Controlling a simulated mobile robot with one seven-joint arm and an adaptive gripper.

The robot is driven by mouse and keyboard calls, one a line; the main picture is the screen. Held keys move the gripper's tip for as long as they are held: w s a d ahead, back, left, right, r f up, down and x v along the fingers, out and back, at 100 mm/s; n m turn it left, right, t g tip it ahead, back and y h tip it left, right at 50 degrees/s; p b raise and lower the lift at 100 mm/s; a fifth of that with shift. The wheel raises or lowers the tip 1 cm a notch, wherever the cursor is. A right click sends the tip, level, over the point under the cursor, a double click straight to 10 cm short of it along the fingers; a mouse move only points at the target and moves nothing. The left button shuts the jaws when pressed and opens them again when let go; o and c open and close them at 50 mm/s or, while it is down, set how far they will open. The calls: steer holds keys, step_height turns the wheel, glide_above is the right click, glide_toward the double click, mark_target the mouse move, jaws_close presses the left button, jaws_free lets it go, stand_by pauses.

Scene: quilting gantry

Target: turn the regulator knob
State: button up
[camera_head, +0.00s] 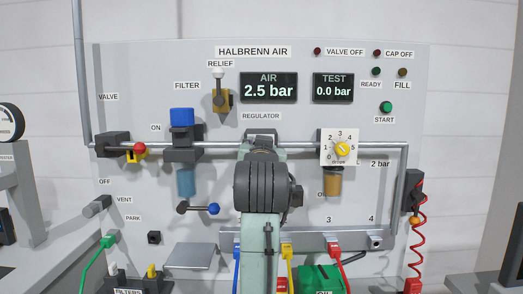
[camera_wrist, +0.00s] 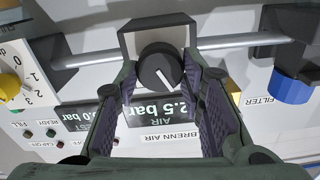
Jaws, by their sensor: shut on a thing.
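The regulator knob (camera_wrist: 160,66) is round and black with a white pointer line, on the front of a grey block on the pipe. In the wrist view my gripper (camera_wrist: 159,75) has one finger on each side of the knob and is shut on it. In the head view my arm covers the knob, and only the top of the regulator block (camera_head: 261,135) shows under the REGULATOR label. The AIR display (camera_head: 269,87) reads 2.5 bar and the TEST display (camera_head: 333,88) reads 0.0 bar.
A white dial with a yellow knob (camera_head: 342,149) sits right of my arm on the pipe. The blue-topped filter (camera_head: 182,130) and a red-knobbed valve (camera_head: 138,148) are to the left. Coloured hoses (camera_head: 286,252) hang from a rail below.

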steer(key=n, duration=0.5)
steer(key=shift+f+n, duration=0.1)
steer(key=shift+n, duration=0.2)
steer(key=shift+a, duration=0.1)
stand_by(0.3)
steer(key=o, duration=1.1)
steer(key=shift+o, duration=0.2)
steer(key=s, duration=1.2)
